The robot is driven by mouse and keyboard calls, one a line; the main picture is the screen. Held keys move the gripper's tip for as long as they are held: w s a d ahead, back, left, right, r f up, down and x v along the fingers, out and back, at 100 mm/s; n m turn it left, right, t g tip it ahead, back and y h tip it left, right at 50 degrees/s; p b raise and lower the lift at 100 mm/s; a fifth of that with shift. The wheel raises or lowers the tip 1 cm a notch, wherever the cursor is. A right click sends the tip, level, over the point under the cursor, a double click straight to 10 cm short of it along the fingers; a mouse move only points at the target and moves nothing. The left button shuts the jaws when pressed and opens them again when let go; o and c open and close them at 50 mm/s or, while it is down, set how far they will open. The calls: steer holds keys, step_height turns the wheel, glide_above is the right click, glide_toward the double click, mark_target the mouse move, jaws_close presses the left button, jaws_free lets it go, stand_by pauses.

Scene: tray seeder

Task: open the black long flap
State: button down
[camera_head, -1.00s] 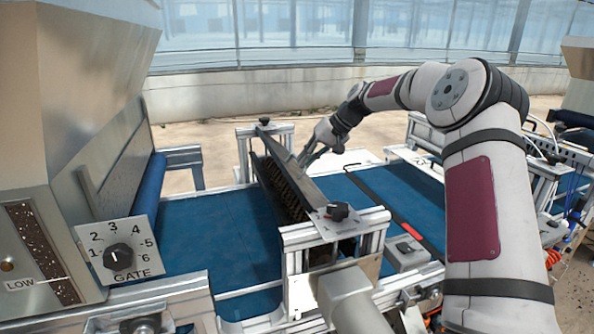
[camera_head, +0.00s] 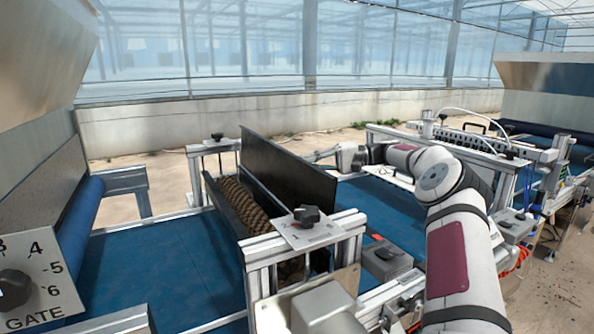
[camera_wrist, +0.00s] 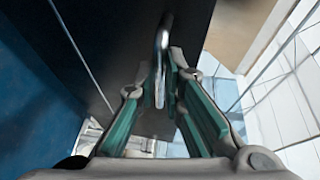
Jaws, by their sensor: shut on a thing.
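The black long flap (camera_head: 290,172) stands steeply raised along the brush unit in the head view. A brown brush roller (camera_head: 243,203) shows beside it on the left. In the wrist view the flap (camera_wrist: 120,40) is a dark panel filling the upper middle, with a shiny metal handle (camera_wrist: 161,50) on it. My gripper (camera_wrist: 160,84) is shut on this handle, its green-padded fingers on both sides. In the head view my gripper (camera_head: 320,155) reaches the flap's far side from the right, and the flap partly hides its tips.
Blue belts (camera_head: 160,265) run on both sides of the brush unit. Black knobs (camera_head: 307,215) stand on its frame. A grey hopper with a gate dial (camera_head: 15,284) is at left. Another machine frame (camera_head: 455,137) stands at right.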

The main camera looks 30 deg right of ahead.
steer(key=shift+d+f+m+t+y+b, duration=0.4)
steer(key=shift+d+f+y+b, duration=0.5)
steer(key=shift+d, duration=0.2)
steer(key=c, duration=1.7)
jaws_free()
steer(key=shift+v, duration=3.8)
